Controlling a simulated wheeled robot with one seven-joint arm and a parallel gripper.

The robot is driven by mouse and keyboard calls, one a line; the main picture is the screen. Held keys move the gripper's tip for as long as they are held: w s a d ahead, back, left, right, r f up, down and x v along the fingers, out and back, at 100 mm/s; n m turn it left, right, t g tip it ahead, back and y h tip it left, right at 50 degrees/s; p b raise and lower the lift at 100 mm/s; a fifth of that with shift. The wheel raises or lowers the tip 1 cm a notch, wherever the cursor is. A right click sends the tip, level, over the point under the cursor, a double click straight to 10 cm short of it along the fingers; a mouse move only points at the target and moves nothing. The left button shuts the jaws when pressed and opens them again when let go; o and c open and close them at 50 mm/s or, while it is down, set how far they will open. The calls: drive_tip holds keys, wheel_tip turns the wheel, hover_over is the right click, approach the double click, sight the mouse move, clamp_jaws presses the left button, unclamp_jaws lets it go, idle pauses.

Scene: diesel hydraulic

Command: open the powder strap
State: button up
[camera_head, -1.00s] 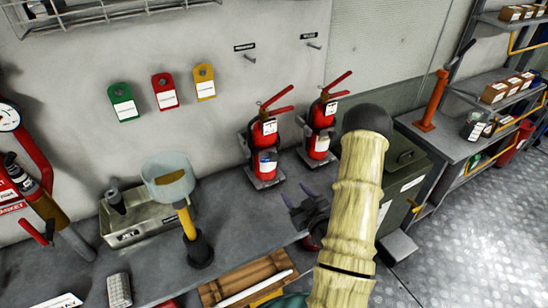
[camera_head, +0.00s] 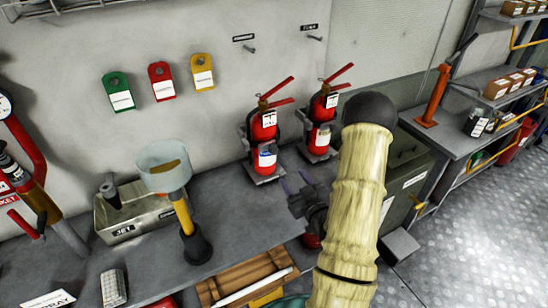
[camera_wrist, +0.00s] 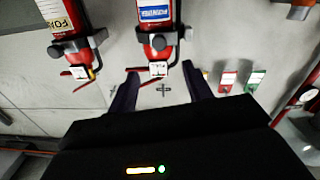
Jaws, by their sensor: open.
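The powder extinguisher (camera_head: 263,135) is the left of two red ones on the bench by the wall. It has a blue label, and it also shows in the wrist view (camera_wrist: 154,14). Its dark strap (camera_wrist: 160,36) goes around the body with a round catch at the front, and looks closed. My gripper (camera_head: 296,183) is open and empty, in front of and below the extinguishers in the head view. In the wrist view its two fingers (camera_wrist: 160,72) are spread below the strap and apparently apart from it.
The second extinguisher (camera_head: 323,118), with a pale label, stands just to the right with its own strap. Red, green and yellow tags (camera_head: 202,72) hang on the wall. A funnel (camera_head: 163,168), a metal box (camera_head: 150,208) and a wooden tray (camera_head: 245,279) are near the bench.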

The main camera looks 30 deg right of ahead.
sight(274, 153)
drive_tip(key=w+b, duration=0.2)
drive_tip(key=w, duration=1.3)
drive_tip(key=shift+d, duration=0.2)
drive_tip(key=shift+s, duration=0.1)
drive_tip(key=shift+c, duration=0.2)
clamp_jaws()
